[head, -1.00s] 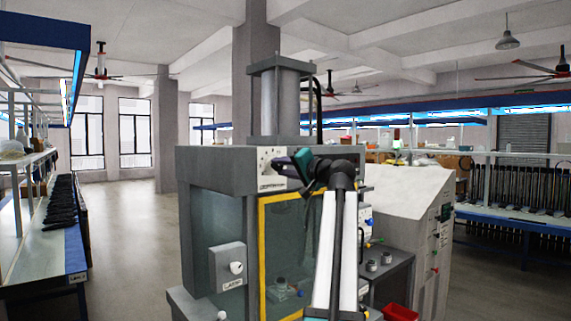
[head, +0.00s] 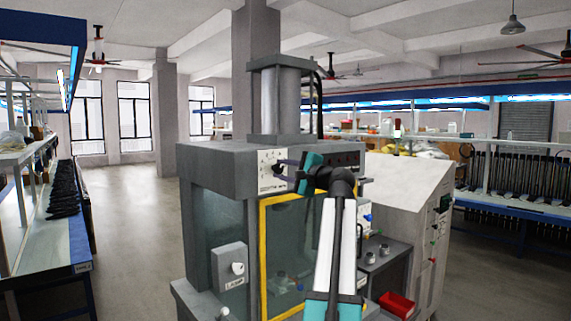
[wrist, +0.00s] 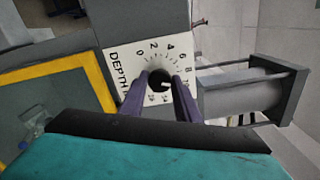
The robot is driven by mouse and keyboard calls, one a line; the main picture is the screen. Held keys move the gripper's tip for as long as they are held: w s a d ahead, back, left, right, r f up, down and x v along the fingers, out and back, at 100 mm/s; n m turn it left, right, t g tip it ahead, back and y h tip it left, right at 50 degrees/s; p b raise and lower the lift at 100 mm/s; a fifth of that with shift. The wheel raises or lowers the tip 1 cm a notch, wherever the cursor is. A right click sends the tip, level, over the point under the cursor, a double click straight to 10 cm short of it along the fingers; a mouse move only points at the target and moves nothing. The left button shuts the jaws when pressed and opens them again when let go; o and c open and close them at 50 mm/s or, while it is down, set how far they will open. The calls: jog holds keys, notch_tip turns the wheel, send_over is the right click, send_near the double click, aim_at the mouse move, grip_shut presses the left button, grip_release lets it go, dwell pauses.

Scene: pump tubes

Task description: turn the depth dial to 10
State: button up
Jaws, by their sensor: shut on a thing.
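The depth dial (wrist: 158,80) is a round black knob on a white plate (wrist: 122,52) marked DEPTH, with numbers around it starting 0, 2, 4, 6, 8. My gripper (wrist: 160,84) has its two purple fingers on either side of the knob and is shut on it. A small pale mark shows on the knob, but I cannot tell exactly which number it points to. The fingers cover the lower part of the scale. In the head view, the white dial plate (head: 267,184) is on the machine's upper front, with my gripper (head: 281,164) at it from the right.
The grey machine (head: 215,160) has a yellow-framed window (head: 263,250) below the dial and a cylinder (head: 280,100) on top. A lamp switch box (head: 229,266) is at its left. A red bin (head: 397,303) stands at lower right. Open floor lies left.

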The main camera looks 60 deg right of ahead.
jog(key=shift+f+m+p, duration=0.1)
jog(key=shift+m+p, duration=0.55)
jog(key=shift+m, duration=0.35)
jog(key=o, duration=1)
jog(key=shift+s, duration=0.1)
jog(key=b+v, duration=0.4)
jog(key=v, duration=0.9)
jog(key=shift+s+a, duration=0.2)
jog(key=shift+s, duration=0.1)
